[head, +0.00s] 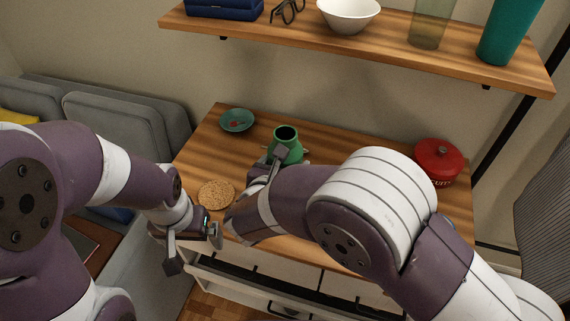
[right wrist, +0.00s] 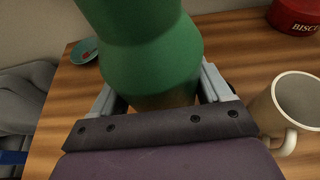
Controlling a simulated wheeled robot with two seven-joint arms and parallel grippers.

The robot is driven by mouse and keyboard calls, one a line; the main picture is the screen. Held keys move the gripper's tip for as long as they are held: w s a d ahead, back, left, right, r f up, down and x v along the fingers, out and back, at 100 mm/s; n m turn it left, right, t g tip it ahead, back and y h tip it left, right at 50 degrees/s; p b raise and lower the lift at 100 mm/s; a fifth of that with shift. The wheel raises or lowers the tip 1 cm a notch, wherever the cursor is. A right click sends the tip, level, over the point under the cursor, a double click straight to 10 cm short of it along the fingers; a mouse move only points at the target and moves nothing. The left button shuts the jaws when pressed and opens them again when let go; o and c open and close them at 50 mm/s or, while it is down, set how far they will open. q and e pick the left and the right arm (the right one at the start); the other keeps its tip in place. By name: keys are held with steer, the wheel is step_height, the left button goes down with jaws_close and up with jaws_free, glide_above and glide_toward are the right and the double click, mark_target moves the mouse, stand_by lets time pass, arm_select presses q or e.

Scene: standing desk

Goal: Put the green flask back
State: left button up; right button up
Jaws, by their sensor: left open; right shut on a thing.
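The green flask (head: 284,137), with a dark open mouth, is over the back part of the wooden desk, left of centre. My right gripper (head: 288,156) is shut on its body. In the right wrist view the flask (right wrist: 152,55) fills the space between the two fingers, and its top is out of the picture. I cannot tell whether its base touches the desk. My left gripper (head: 193,250) is open and empty at the desk's front left edge, apart from the flask.
A round cork mat (head: 214,192) lies on the desk's left part. A teal dish (head: 236,121) is behind it, and a red tin (head: 438,161) stands at the right. A beige mug (right wrist: 292,108) shows in the right wrist view. A shelf (head: 370,53) with several objects hangs above.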

steer(key=shift+f, duration=0.15)
steer(key=o, duration=1.6)
steer(key=shift+r+p, duration=0.35)
steer(key=shift+r, duration=0.05)
steer(key=v, duration=1.2)
steer(key=shift+f+b, duration=0.2)
steer(key=shift+b, duration=0.15)
